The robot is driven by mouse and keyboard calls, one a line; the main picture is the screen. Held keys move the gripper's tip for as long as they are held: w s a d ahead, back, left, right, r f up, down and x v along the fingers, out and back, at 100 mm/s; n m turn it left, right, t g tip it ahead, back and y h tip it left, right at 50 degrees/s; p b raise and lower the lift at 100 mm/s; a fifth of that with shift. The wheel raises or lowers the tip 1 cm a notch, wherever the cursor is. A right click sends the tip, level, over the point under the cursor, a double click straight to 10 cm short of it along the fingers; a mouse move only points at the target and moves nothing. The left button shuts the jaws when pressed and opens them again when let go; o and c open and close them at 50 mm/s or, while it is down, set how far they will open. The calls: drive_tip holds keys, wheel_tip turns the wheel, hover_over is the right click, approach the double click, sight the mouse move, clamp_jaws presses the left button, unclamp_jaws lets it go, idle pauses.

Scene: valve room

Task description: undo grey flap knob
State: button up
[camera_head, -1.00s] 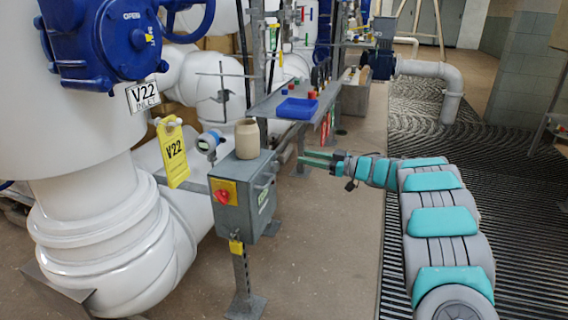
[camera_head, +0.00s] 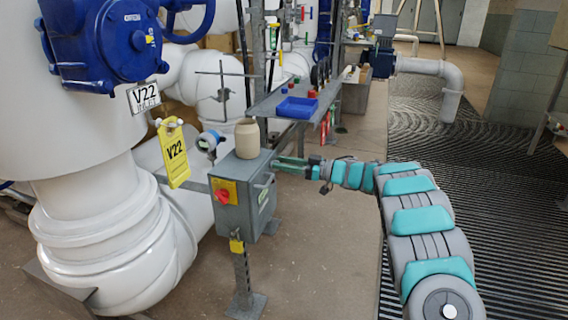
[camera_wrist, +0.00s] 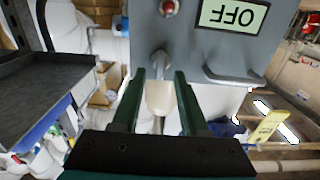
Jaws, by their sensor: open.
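A grey control box (camera_head: 228,222) stands on a post. In the wrist view the box face (camera_wrist: 197,45) fills the top, with an upside-down OFF label (camera_wrist: 233,14). A small grey knob (camera_wrist: 159,62) sticks out near the box edge, in line with the gap between my fingers. My gripper (camera_head: 274,163) is open and empty at the right side of the box, near its top edge. In the wrist view its two green fingers (camera_wrist: 159,73) point at the knob, one to each side. I cannot tell whether they reach it.
A beige jar (camera_head: 247,138) stands on the box and also shows between my fingers (camera_wrist: 158,98). A bar handle (camera_wrist: 235,77) sits beside the knob. A shelf with a blue tray (camera_head: 297,108) lies behind. A yellow V22 tag (camera_head: 174,156) hangs at left.

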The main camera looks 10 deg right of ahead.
clamp_jaws()
idle(0.3)
idle(0.3)
